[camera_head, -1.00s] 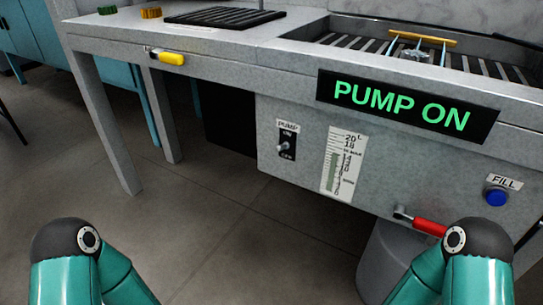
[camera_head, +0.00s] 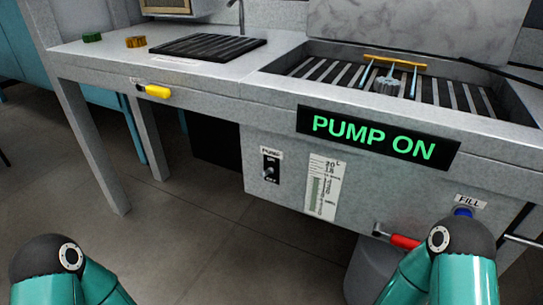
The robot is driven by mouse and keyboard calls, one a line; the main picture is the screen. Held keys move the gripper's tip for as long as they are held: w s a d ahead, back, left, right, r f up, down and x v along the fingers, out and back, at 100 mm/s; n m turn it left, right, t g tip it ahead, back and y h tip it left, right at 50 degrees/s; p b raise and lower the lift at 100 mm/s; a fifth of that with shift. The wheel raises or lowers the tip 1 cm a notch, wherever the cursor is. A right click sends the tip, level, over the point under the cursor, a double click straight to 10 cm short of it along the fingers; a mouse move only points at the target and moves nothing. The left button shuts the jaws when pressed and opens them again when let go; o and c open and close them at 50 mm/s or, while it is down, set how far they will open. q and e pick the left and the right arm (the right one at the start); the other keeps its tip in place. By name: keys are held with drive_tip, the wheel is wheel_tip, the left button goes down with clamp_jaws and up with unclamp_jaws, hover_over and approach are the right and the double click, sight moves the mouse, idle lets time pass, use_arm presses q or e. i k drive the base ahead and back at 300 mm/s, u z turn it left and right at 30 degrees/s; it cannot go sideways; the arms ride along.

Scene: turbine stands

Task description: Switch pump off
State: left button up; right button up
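The pump switch (camera_head: 270,168) is a small black plate with a metal toggle, under a PUMP label on the grey front panel of the wash stand. ON is marked at its top and OFF at its bottom. Its lever looks low on the plate, but its exact position is too small to tell. The display (camera_head: 378,137) above it reads PUMP ON in green. Teal parts of both my arms show at the bottom left and bottom right, well apart from the switch. Neither gripper is in view.
A level gauge (camera_head: 323,187) is right of the switch. A yellow-handled valve (camera_head: 156,91) is on the left front edge. A red-handled valve (camera_head: 404,241) and a blue FILL button (camera_head: 463,212) lie near my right arm. The floor (camera_head: 190,235) in front is clear.

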sight(270, 171)
drive_tip(key=k, duration=1.3)
drive_tip(key=u, duration=0.55)
drive_tip(key=i, duration=1.5)
drive_tip(key=z, duration=0.4)
